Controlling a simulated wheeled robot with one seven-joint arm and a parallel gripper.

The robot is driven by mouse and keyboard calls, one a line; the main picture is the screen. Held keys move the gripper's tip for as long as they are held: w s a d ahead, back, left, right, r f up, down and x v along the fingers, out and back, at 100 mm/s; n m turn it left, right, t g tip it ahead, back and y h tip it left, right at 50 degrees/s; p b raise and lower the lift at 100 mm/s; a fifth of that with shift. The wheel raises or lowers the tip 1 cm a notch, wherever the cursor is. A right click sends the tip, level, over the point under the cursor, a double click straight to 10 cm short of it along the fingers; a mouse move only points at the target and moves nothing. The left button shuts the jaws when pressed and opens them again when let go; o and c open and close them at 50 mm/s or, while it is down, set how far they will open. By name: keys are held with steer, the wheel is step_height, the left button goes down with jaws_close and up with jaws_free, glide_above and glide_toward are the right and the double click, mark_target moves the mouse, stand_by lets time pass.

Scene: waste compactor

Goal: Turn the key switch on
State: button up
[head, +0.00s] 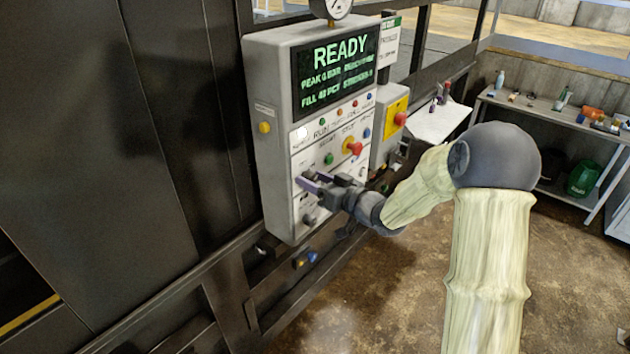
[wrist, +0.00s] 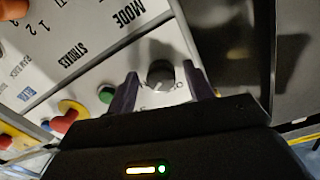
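The grey control panel (head: 278,150) with a lit READY screen stands left of centre in the head view. My gripper (head: 308,180) is at the lower part of its face, its two purple fingers pointing at the panel. In the wrist view a dark round knob (wrist: 160,74) with a pale mark lies between the spread fingers of my gripper (wrist: 160,70). Gaps show between the knob and both fingers, so the gripper looks open around it. Small letters beside the knob are partly hidden, and I cannot tell if it is the key switch. No loose key shows.
In the wrist view a green button (wrist: 106,93) and a red button on yellow (wrist: 62,122) are left of the fingers. A yellow box with a red button (head: 399,118) adjoins the panel. A workbench (head: 540,106) stands at the right. The floor between is clear.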

steer(key=shift+s+d+f+b, duration=0.1)
steer(key=shift+s+d+b, duration=0.25)
steer(key=shift+d, duration=0.1)
steer(key=b+v, duration=0.5)
steer(key=v, duration=1.1)
steer(key=shift+d, duration=0.15)
